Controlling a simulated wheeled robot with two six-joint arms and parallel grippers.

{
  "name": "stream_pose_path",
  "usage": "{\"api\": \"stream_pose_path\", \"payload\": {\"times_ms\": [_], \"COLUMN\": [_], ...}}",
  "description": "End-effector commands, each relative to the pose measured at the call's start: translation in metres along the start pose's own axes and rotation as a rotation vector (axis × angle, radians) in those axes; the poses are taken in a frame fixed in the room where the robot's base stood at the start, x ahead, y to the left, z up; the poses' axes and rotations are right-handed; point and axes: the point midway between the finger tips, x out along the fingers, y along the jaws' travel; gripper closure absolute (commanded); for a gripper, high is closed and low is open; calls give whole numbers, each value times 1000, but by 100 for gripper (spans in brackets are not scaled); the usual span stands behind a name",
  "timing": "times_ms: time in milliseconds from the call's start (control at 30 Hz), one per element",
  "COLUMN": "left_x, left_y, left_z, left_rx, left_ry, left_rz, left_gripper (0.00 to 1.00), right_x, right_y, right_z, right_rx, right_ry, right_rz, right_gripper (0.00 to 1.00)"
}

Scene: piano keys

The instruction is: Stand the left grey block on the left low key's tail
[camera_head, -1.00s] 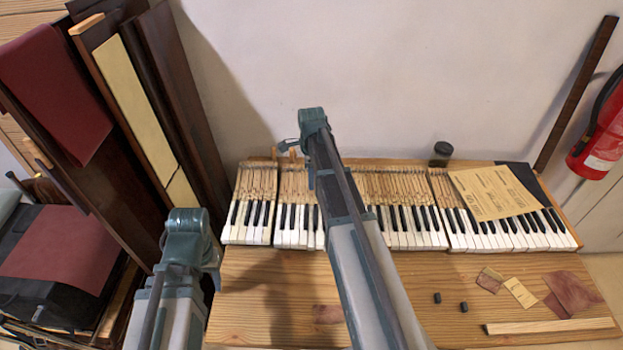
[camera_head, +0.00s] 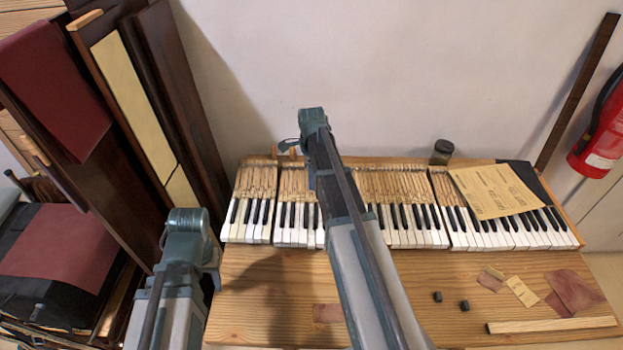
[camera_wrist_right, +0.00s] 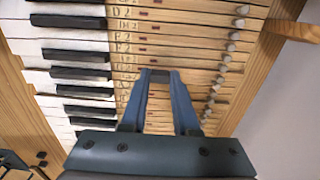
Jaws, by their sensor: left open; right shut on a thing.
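My right gripper (camera_wrist_right: 161,78) is over the wooden key tails (camera_wrist_right: 180,60). It is shut on a small dark grey block (camera_wrist_right: 159,75), which shows between its fingertips. I cannot tell whether the block touches a tail. In the head view, the right arm reaches over the keyboard and hides part of the keys. Two other small dark blocks lie on the bench, one on the left (camera_head: 437,297) and one on the right (camera_head: 464,305). I cannot tell which keys sit low. My left gripper (camera_head: 190,250) is open and empty, left of the keyboard; its fingertips are hard to see.
The wooden bench (camera_head: 270,270) is mostly clear in front of the keys. A jar (camera_head: 441,152) stands behind the keys. Scraps and a wooden strip (camera_head: 550,325) lie at right. Tall boards (camera_head: 185,95) lean at left.

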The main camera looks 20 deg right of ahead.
Motion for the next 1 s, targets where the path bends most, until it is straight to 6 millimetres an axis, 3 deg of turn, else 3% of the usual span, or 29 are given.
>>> {"api": "stream_pose_path", "payload": {"times_ms": [1000], "left_x": [7], "left_y": [1], "left_z": [0], "left_rx": [0], "left_ry": [0], "left_rz": [0], "left_gripper": [50], "right_x": [7], "right_y": [0], "right_z": [0], "right_rx": [0], "right_ry": [0], "right_rz": [0], "right_gripper": [100]}}
